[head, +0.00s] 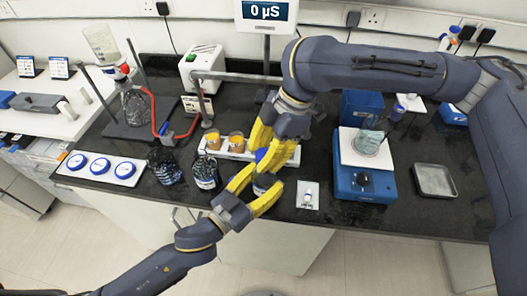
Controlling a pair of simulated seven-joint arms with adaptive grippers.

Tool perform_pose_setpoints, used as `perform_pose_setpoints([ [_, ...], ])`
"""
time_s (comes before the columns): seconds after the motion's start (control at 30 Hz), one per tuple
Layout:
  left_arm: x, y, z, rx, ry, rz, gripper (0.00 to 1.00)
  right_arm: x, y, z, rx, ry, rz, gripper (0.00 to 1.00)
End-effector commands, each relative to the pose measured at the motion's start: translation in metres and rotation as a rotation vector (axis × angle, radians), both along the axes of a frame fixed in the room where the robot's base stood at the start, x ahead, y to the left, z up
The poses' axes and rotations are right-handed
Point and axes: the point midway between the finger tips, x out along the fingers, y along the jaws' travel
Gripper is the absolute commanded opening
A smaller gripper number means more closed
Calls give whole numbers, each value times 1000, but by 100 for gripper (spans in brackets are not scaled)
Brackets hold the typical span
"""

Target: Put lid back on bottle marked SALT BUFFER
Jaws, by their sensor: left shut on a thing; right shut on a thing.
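My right gripper (266,158) reaches down from the upper right and is shut on a blue lid (261,155). My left gripper (259,188) comes in from the lower left and is shut on a bottle (262,184), mostly hidden between its yellow fingers. The lid is just above the bottle in the picture; I cannot tell whether they touch. The label on the held bottle is not readable, so I cannot confirm SALT BUFFER. Two other clear, dark-looking bottles, one at left (165,166) and one with a white label (205,172), stand left of the grippers near the bench's front edge.
A white tray (67,174) with three blue-and-white round lids lies at left. A white rack with orange-topped jars (237,142) stands behind the grippers. A metal tray (434,181) lies farther right.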

Motion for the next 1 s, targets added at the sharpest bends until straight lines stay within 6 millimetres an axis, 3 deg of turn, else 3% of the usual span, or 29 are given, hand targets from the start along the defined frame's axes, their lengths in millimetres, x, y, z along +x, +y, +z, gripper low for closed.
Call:
perform_pose_setpoints([
  [0.23,0,0,0,0,0,0,12,0,0,-10,1,1,-1,24],
  [1.0,0,0,0,0,0,0,12,0,0,-13,0,1,-2,24],
])
